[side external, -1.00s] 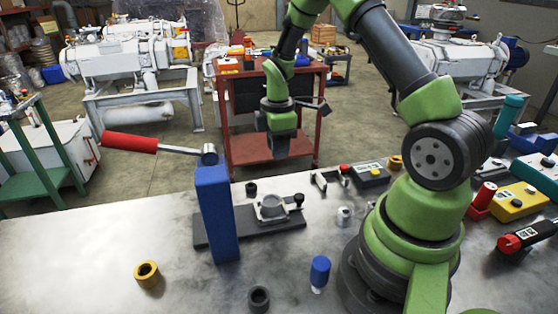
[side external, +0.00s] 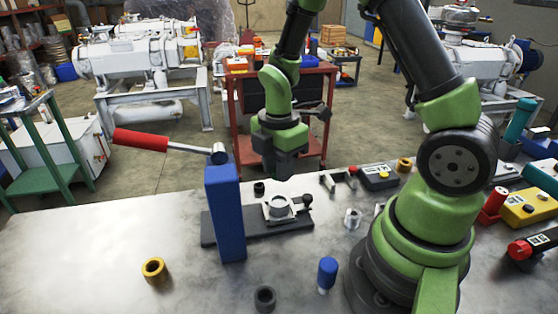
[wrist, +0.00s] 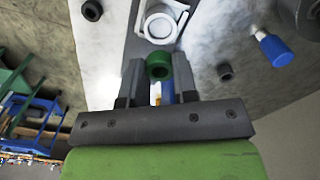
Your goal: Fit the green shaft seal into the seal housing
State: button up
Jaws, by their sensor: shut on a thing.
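The green shaft seal (wrist: 158,66) is a small ring with a dark bore, held between the fingers of my gripper (wrist: 158,76) in the wrist view. In the side external view my gripper (side external: 283,168) hangs above the bench, a little above and behind the seal housing. I cannot make out the seal there. The seal housing (side external: 279,210) is a pale metal piece with a round opening, on a dark base plate (side external: 285,228). In the wrist view the housing (wrist: 160,27) lies just beyond the seal, which is apart from it in the picture.
A blue post (side external: 226,215) with a red-handled lever (side external: 140,140) stands at the plate's left end. The bench's left side is clear.

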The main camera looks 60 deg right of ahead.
aim_at(279, 202)
jog(key=shift+f, duration=2.45)
jog(key=shift+f, duration=0.75)
jog(key=o, duration=1)
jog(key=shift+r, duration=0.1)
notch_tip(279, 202, up, 9)
jog(key=shift+r, duration=0.4)
